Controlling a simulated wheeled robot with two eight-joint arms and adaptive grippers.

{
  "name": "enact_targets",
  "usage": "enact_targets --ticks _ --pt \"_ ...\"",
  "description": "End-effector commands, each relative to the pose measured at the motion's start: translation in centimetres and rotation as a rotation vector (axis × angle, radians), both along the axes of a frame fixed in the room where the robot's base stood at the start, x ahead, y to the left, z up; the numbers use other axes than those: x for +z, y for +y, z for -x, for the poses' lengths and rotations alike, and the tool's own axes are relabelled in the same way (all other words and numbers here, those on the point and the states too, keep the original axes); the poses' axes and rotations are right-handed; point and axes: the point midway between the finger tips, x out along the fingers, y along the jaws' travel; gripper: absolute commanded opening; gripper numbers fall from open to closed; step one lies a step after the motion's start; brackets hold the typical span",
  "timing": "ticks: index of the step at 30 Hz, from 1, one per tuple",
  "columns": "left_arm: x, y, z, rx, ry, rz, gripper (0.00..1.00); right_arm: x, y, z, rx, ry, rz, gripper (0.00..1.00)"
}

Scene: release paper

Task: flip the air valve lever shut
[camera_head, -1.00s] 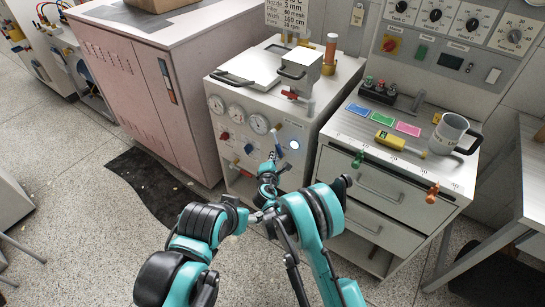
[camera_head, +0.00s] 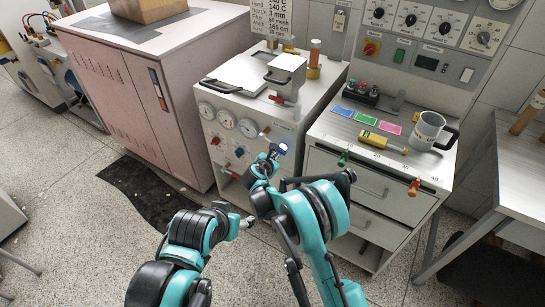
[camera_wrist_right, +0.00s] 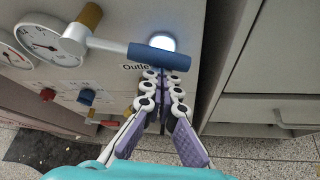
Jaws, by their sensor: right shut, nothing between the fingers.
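The valve lever with a blue handle (camera_wrist_right: 160,53) and grey shaft sticks out from a grey hub with a brass end in the right wrist view. It points right across a lit white lamp above an "Outlet" label. The blue handle also shows small in the head view (camera_head: 281,148). My right gripper (camera_wrist_right: 164,72) is shut and empty, its fingertips just below the handle; I cannot tell whether they touch. In the head view my right gripper (camera_head: 270,158) is at the cabinet's front panel. My left gripper (camera_head: 245,222) is low in front, its fingers too small to read.
The white cabinet front carries several gauges (camera_head: 226,119), a red knob (camera_head: 215,141) and a blue knob (camera_head: 239,152). To its right is a drawer bench (camera_head: 345,140) with a mug (camera_head: 427,131). A pink cabinet (camera_head: 125,90) stands left.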

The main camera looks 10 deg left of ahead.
Motion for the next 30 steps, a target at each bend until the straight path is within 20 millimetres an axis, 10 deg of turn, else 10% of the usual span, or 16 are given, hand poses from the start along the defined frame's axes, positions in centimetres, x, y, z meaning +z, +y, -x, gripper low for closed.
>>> enact_targets --ticks 30 --pt "1.3 0.0 0.0 0.0 0.0 0.0 0.61 3.8 -1.1 0.3 0.0 0.093 0.265 0.0"
